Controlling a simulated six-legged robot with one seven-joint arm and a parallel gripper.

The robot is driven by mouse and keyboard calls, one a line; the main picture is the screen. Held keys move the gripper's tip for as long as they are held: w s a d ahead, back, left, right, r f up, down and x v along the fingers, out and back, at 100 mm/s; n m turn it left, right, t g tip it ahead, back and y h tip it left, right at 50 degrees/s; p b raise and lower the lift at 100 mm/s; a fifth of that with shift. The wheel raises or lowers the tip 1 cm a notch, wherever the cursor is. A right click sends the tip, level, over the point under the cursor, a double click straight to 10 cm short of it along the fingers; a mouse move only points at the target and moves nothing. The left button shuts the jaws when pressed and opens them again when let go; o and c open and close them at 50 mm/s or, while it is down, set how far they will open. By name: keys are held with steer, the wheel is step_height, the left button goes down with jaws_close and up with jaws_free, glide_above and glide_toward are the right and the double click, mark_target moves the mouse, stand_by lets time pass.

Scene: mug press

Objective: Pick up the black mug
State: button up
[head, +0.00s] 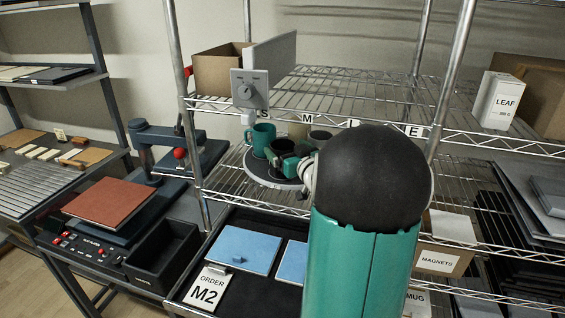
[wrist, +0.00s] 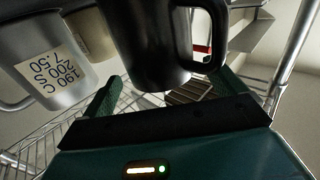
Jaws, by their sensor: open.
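The black mug (wrist: 150,40) fills the upper middle of the wrist view, with its handle on the right. My open gripper (wrist: 165,88) has one finger on each side of the mug, and the mug stands between and beyond the fingertips. I cannot tell whether either finger touches it. In the head view the black mug (head: 281,146) is on the round turntable (head: 257,176) on the wire shelf, partly hidden by my gripper (head: 290,164). My arm hides much of the turntable's right side.
A teal mug (head: 262,137) stands just left of the black one. A shelf post (head: 187,130) stands left.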

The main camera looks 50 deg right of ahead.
steer(key=shift+x, duration=1.35)
steer(key=shift+a, duration=0.1)
steer(key=c, duration=1.7)
steer(key=shift+o, duration=0.2)
steer(key=shift+r, duration=0.1)
